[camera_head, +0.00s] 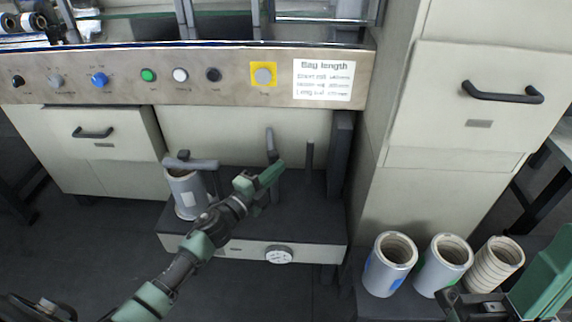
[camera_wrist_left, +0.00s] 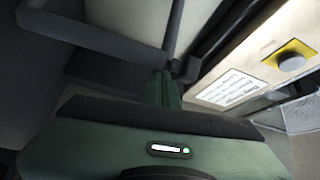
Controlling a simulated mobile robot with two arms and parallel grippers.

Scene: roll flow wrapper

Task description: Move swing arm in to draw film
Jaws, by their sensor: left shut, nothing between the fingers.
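My left gripper (camera_head: 274,174) is shut and empty, in the lower bay of the wrapper, at a grey upright bar (camera_head: 270,143) that seems to be part of the swing arm. In the left wrist view its green fingers (camera_wrist_left: 164,88) are together, close to a thin grey rod (camera_wrist_left: 173,30) and a thicker dark bar (camera_wrist_left: 90,38). I cannot tell whether they touch. A film roll (camera_head: 184,192) stands left of the gripper, with a grey horizontal bar (camera_head: 190,164) over its top. My right gripper (camera_head: 482,303) shows partly at the lower right; its fingers are unclear.
A control panel (camera_head: 215,88) with several knobs and a yellow-backed button (camera_head: 263,75) is above the bay. Spare rolls (camera_head: 389,265) stand at the lower right. A dark post (camera_head: 340,150) bounds the bay on the right. The floor (camera_head: 90,250) at left is clear.

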